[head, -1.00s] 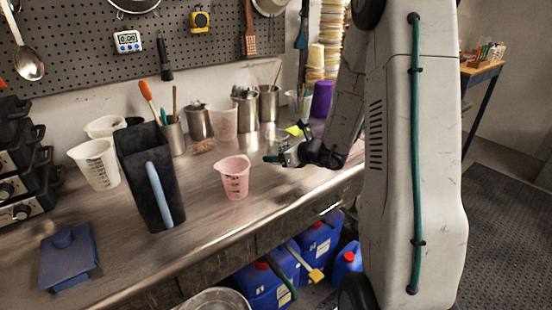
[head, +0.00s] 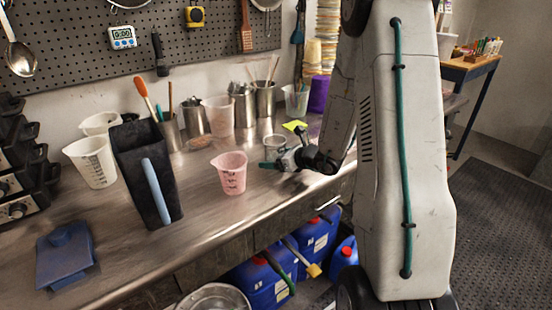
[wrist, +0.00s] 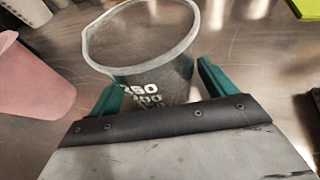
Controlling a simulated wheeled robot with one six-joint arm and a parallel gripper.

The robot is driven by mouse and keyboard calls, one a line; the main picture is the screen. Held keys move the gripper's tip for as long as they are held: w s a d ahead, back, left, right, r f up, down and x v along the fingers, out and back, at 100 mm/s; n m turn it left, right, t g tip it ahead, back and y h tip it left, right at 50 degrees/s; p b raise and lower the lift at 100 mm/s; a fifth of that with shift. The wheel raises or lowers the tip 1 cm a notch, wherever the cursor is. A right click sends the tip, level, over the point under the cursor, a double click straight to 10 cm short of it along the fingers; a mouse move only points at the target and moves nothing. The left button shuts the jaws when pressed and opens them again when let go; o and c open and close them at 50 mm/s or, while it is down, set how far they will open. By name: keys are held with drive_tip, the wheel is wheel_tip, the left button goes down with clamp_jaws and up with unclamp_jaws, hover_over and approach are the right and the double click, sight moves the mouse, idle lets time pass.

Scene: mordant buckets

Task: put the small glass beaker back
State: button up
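The small glass beaker (wrist: 150,70) is clear with white number markings and stands upright on the steel counter. In the head view the beaker (head: 273,146) is just beyond my gripper (head: 279,160). In the wrist view my gripper (wrist: 160,82) has its two teal fingers on either side of the beaker's lower wall. The fingers are apart, with a small gap showing at the right one. The beaker's base is hidden behind the gripper's dark front edge.
A pink measuring cup (head: 232,173) stands close to the left of my gripper. A dark bin with a blue handle (head: 147,176) is farther left. Metal canisters (head: 243,108) line the wall behind. A yellow-green pad (head: 295,126) lies behind the beaker.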

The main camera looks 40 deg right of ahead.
drive_tip(key=shift+r, duration=0.15)
drive_tip(key=shift+s+d+r, duration=0.1)
drive_tip(key=shift+s+r, duration=0.1)
drive_tip(key=shift+s, duration=0.1)
drive_tip(key=v, duration=1)
drive_tip(key=shift+s, duration=0.25)
drive_tip(key=shift+s+r, duration=0.2)
drive_tip(key=shift+s, duration=0.05)
drive_tip(key=s+a+r+n+g+y, duration=0.2)
drive_tip(key=s+a+r+n+g, duration=0.1)
drive_tip(key=a+n, duration=0.4)
drive_tip(key=s+a+r+n+g+y, duration=0.1)
drive_tip(key=s+a+r+n+g, duration=0.25)
drive_tip(key=a+n, duration=0.4)
drive_tip(key=s+a+r+n+g+y, duration=0.2)
drive_tip(key=s+a+r+n+g, duration=0.15)
drive_tip(key=a, duration=0.55)
drive_tip(key=s+d+r+n+g+h, duration=0.1)
drive_tip(key=s+r+n+h, duration=0.3)
drive_tip(key=s+n+h, duration=0.5)
drive_tip(key=s+n, duration=0.5)
drive_tip(key=shift+s+d+n, duration=0.25)
drive_tip(key=shift+d+n, duration=0.05)
